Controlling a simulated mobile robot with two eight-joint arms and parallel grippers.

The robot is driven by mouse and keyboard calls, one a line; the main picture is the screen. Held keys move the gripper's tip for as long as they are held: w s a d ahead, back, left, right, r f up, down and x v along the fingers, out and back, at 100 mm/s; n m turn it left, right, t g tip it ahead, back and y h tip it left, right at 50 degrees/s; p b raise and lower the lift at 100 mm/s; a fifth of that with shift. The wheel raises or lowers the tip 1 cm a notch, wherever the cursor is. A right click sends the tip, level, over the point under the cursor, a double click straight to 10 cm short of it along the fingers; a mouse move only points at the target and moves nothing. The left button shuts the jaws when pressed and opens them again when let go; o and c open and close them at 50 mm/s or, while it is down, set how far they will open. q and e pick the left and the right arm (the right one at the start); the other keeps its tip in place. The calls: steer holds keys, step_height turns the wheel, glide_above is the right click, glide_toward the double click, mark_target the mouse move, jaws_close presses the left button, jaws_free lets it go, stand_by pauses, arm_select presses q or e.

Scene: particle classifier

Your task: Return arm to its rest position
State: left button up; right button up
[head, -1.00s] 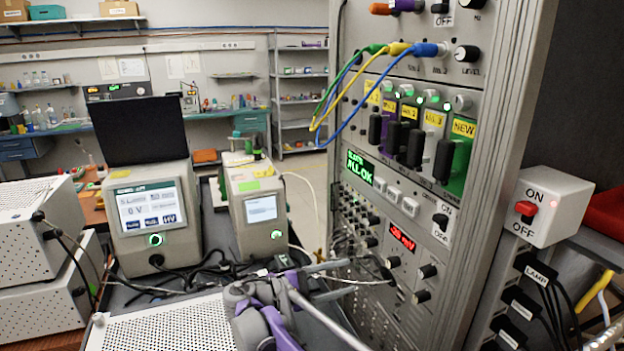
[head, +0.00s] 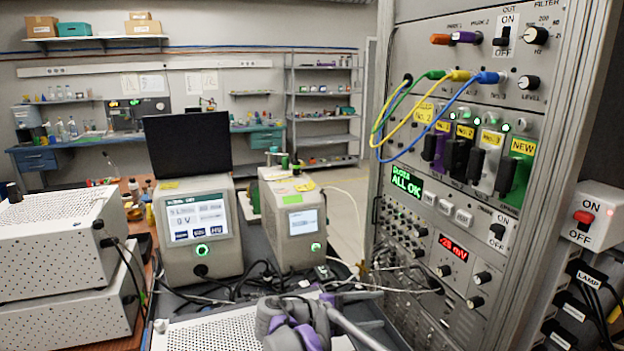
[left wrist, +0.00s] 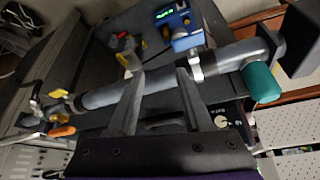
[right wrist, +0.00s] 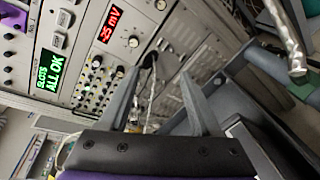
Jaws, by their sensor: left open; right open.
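My right gripper (head: 375,308) is low in the head view, in front of the lower panels of the instrument rack (head: 540,150). In the right wrist view its two fingers (right wrist: 160,78) stand apart with nothing between them, facing the rack panel and some cables. My left gripper does not show in the head view. In the left wrist view its fingers (left wrist: 161,76) are apart. A long grey tube with a teal end cap (left wrist: 261,82) lies across beyond them; I cannot tell if they touch it.
The rack shows a green ALL OK display (head: 406,183) and a red display (head: 453,246). Looped cables (head: 425,110) hang at its front. Two bench instruments (head: 198,232) (head: 292,222) stand left of it, beside white perforated boxes (head: 60,255). A switch box (head: 597,215) is at the right.

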steer(key=s+d+f+m+g+y+p, duration=0.1)
steer(key=s+d+f+m+y, duration=0.2)
steer(key=s, duration=0.4)
steer(key=s+d+f+g+y+p, duration=0.1)
steer(key=s+d+f+y, duration=0.1)
steer(key=s+d+y, duration=0.35)
steer(key=s+a+f+m+t+y+p, duration=0.1)
steer(key=s+a+f+m+y, duration=0.1)
steer(key=s, duration=0.6)
steer(key=s+a+f+m+t+y+p, duration=0.1)
steer(key=s+f+m+y, duration=0.3)
steer(key=s, duration=0.5)
steer(key=shift+s+a+f+m, duration=0.2)
steer(key=shift+a+f+m, duration=0.25)
steer(key=shift+f, duration=0.35)
